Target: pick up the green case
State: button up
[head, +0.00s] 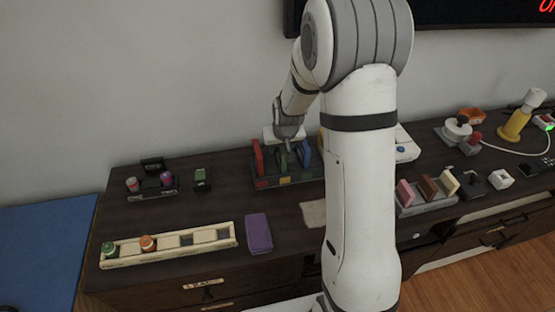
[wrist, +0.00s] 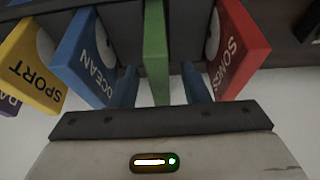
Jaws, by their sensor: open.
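The green case (wrist: 156,50) stands edge-on in the middle of the wrist view, in a dark rack (head: 287,182). In the head view the green case (head: 283,162) shows below my gripper (head: 290,143). In the wrist view my gripper (wrist: 160,88) is open, with one finger on each side of the green case. Visible gaps separate the fingers from its faces. The case's lower part is hidden in the rack.
In the wrist view, the blue OCEAN case (wrist: 88,58) is close left of the fingers and the red SONGS case (wrist: 236,50) close right. A yellow SPORT case (wrist: 35,65) lies farther left. A purple case (head: 258,233) lies on the dark cabinet top (head: 180,218).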

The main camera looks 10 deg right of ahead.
grip_shut()
dwell(0.4)
